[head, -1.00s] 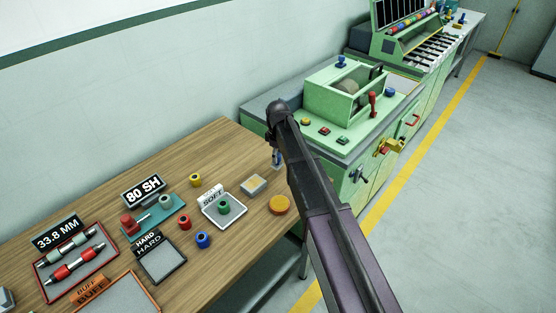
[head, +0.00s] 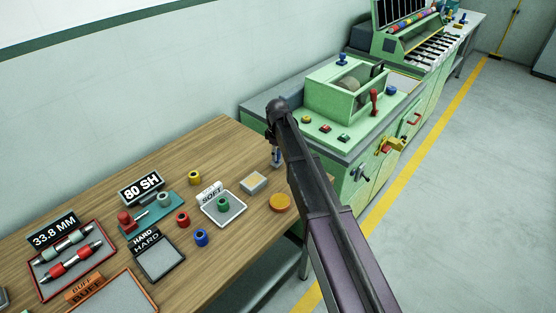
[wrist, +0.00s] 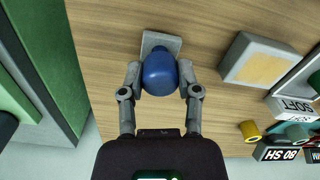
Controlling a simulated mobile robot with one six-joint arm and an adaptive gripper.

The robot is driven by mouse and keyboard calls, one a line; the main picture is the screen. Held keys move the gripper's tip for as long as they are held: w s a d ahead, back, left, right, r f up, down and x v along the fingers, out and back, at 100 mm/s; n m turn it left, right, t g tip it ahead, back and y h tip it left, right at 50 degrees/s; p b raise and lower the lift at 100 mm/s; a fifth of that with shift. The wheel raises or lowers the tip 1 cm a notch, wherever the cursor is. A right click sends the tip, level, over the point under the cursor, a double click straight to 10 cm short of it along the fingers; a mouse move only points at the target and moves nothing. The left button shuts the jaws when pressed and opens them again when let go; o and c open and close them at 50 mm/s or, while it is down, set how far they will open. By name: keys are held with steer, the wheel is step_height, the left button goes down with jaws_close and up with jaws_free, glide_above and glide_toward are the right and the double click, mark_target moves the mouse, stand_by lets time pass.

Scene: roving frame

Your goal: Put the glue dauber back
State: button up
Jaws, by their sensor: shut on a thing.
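The glue dauber, as I take the blue-knobbed piece (wrist: 160,74) to be, sits between the fingers of my gripper (wrist: 162,80) in the wrist view. The fingers are shut on its rounded blue body. A small grey block (wrist: 163,41) shows just beyond the knob, over the wood; I cannot tell if it is part of the dauber or a holder. In the head view my gripper (head: 277,158) is small and partly hidden by my arm, at the table's right end. Whether the dauber touches the table is unclear.
The wooden table (head: 225,140) bears a grey block with a tan top (head: 253,183), an orange disc (head: 280,202), a SOFT tray (head: 232,214), a HARD tray (head: 160,262) and several coloured rings. The green machine (head: 345,150) stands close at the right.

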steer(key=shift+f+b, duration=0.4)
steer(key=shift+f, duration=0.3)
steer(key=shift+f, duration=0.1)
steer(key=o, duration=1)
steer(key=shift+r, duration=0.2)
step_height(320, 180, up, 12)
steer(key=p, duration=1.2)
steer(key=shift+w, duration=0.1)
